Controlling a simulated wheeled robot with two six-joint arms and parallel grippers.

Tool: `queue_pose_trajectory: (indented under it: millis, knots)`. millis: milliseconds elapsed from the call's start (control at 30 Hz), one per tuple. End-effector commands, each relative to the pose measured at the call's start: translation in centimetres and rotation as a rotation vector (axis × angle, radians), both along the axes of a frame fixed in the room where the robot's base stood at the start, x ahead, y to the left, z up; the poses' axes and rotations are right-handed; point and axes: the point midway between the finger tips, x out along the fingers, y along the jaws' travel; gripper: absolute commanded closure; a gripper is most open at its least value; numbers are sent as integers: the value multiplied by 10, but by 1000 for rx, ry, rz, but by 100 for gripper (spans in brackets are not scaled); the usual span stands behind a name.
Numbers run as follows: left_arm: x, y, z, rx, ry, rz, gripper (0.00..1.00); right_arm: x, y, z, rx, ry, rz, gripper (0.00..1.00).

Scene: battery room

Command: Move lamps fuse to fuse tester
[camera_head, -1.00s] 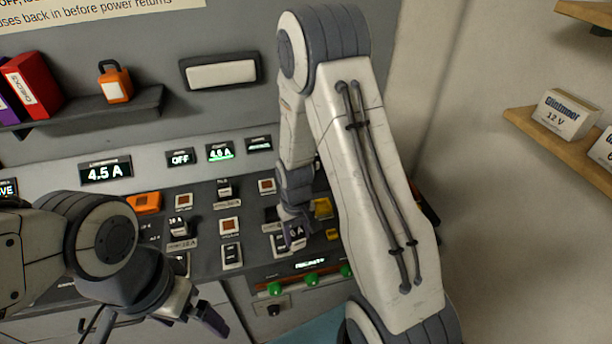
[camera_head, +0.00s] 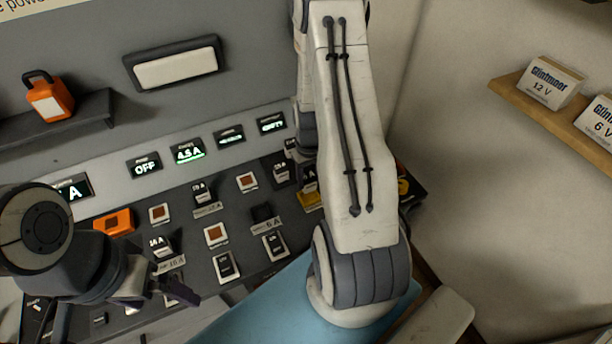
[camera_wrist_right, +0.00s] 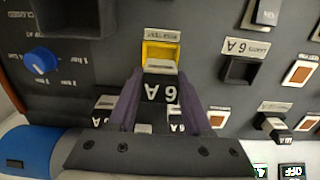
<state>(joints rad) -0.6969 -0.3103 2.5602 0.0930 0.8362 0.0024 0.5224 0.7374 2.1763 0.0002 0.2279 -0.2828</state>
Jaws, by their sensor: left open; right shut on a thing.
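There my right arm largely hides the right gripper and tester. My left gripper (camera_head: 178,283) is open and empty above the panel's lower left part.
Other fuses and orange-brown squares fill the panel around the sockets. A blue knob (camera_wrist_right: 40,61) is left of the tester. An orange padlock (camera_head: 48,98) stands on a dark shelf. Boxes (camera_head: 546,82) sit on a wooden shelf (camera_head: 510,88) at right.

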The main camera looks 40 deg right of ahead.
Motion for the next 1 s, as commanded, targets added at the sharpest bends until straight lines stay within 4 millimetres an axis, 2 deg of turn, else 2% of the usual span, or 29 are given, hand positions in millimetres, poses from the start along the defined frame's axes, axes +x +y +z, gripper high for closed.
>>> queue_pose_trajectory:
  millis: [33,100,300,1000]
  knots:
    - [0,0,-10,0,0,1,4,0,0,-11,0,0,0,100]
    - [0,0,-16,0,0,1,4,0,0,-18,0,0,0,100]
    - [0,0,-27,0,0,-1,4,1,1,-33,0,-1,1,100]
    - [0,0,-27,0,0,-1,4,1,2,-33,0,0,4,100]
